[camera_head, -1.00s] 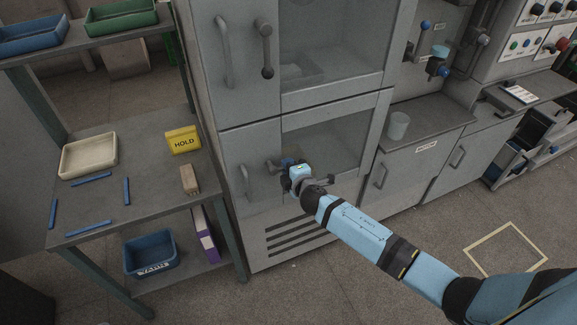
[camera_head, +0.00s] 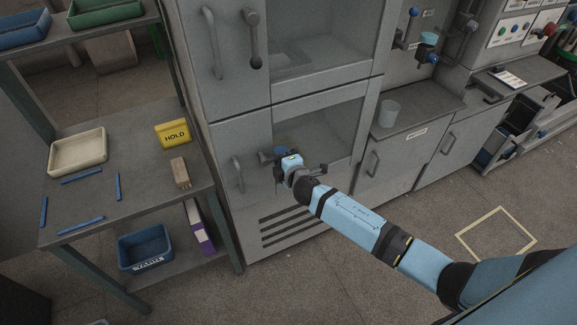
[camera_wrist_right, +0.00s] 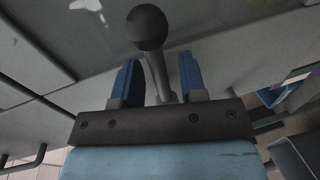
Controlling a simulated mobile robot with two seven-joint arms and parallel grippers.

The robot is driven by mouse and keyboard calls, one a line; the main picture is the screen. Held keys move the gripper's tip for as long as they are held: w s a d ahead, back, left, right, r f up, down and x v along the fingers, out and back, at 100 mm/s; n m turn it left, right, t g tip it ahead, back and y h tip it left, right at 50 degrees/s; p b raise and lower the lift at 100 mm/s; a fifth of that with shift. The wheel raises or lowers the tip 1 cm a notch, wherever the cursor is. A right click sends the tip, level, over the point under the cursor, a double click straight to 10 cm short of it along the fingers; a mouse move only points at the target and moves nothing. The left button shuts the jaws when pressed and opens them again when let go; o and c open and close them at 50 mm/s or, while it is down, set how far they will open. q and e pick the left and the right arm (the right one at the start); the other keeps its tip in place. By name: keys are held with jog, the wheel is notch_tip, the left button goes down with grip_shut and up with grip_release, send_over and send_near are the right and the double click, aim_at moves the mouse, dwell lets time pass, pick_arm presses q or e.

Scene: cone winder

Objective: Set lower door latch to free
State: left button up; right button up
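The lower door (camera_head: 322,130) of the grey cabinet looks closed in the head view. My right gripper (camera_head: 279,156) is at its left part, right of the bar handle (camera_head: 238,173), and hides most of the latch there. In the right wrist view, the latch lever (camera_wrist_right: 147,28) has a dark round knob and a grey stem. The stem stands between the two blue fingers of my right gripper (camera_wrist_right: 160,70), which are open with gaps beside it. The knob reaches past the fingertips. My left gripper is not in view.
The upper door has its own lever (camera_head: 253,40) and bar handle (camera_head: 211,43). A workbench (camera_head: 130,200) at the left holds a cream tray (camera_head: 78,152), a yellow HOLD sign (camera_head: 172,133) and several blue strips. A counter with a cup (camera_head: 389,113) stands right of the cabinet.

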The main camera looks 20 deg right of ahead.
jog(key=s+r, duration=0.2)
jog(key=s, duration=1.1)
jog(key=shift+d+r, duration=0.3)
jog(key=s+a+f+m+g+y+p, duration=0.1)
jog(key=s+a+m+g+p, duration=0.1)
jog(key=s+m, duration=0.5)
jog(key=s+a+f+m+g+y+p, duration=0.1)
jog(key=s+m, duration=0.6)
jog(key=s, duration=0.7)
jog(key=a+f+g+p, duration=0.1)
jog(key=a+p, duration=0.1)
jog(key=p, duration=0.1)
jog(key=shift+s+m+g+p, duration=0.15)
jog(key=shift+m+g+p, duration=0.25)
jog(key=shift+a, duration=0.1)
